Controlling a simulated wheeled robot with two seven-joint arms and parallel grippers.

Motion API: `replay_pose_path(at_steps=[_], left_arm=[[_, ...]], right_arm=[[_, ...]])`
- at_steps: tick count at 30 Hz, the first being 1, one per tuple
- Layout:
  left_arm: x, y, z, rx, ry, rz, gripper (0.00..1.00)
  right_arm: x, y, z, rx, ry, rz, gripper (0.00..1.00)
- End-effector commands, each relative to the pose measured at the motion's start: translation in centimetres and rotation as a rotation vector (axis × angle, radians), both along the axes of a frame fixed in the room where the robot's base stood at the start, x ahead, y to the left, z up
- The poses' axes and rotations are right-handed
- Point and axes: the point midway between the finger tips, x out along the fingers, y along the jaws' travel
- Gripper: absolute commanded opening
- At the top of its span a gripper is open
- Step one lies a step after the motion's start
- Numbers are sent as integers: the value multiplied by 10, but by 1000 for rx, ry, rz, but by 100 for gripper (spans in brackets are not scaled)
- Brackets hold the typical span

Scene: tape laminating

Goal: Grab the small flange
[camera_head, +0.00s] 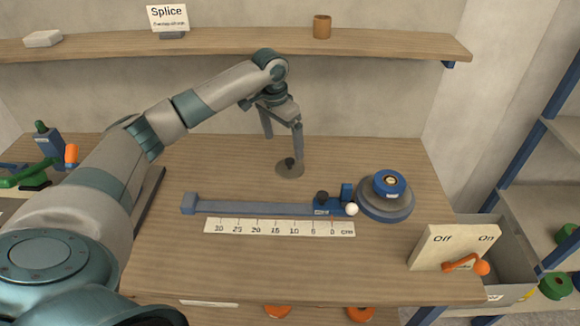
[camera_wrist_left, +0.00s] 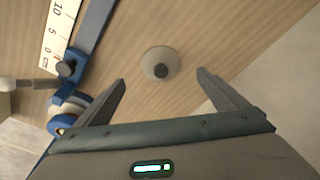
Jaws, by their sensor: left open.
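The small flange (camera_head: 290,171) is a grey disc with a dark knob in its middle. It lies flat on the wooden table (camera_head: 240,265), behind the blue bar. My left gripper (camera_head: 283,138) is open and empty above it, with its fingers pointing down. In the left wrist view the flange (camera_wrist_left: 161,63) lies just beyond and between the two spread fingertips (camera_wrist_left: 160,78), apart from both. My right gripper is not in view.
A blue bar (camera_head: 255,208) with a ruler (camera_head: 280,227) lies in front of the flange. A round blue-and-grey spool (camera_head: 385,205) stands to its right. An Off/On switch box (camera_head: 455,247) with an orange lever is at the right edge. A shelf (camera_head: 230,43) runs along the wall behind.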

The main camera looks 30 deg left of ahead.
Motion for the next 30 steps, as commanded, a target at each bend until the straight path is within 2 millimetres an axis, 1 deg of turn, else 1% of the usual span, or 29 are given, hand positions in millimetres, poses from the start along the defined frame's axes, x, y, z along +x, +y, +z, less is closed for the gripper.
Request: replay_pose_path(at_steps=[1, 6, 10, 14, 24, 26, 30], left_arm=[[0, 0, -6, 0, 3, 0, 92], [5, -2, -31, 0, 3, 1, 92], [7, -2, -43, -1, 0, 1, 92], [8, -2, -48, 1, 0, 0, 92], [9, -2, -50, 0, 0, 1, 92], [10, -3, -52, 0, 0, 1, 92], [16, -4, -65, -1, 2, 2, 92]], right_arm=[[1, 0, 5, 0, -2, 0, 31], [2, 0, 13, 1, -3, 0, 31], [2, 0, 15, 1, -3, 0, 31], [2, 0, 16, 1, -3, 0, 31], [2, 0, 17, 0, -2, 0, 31], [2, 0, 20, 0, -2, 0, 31], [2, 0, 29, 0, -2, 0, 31]])
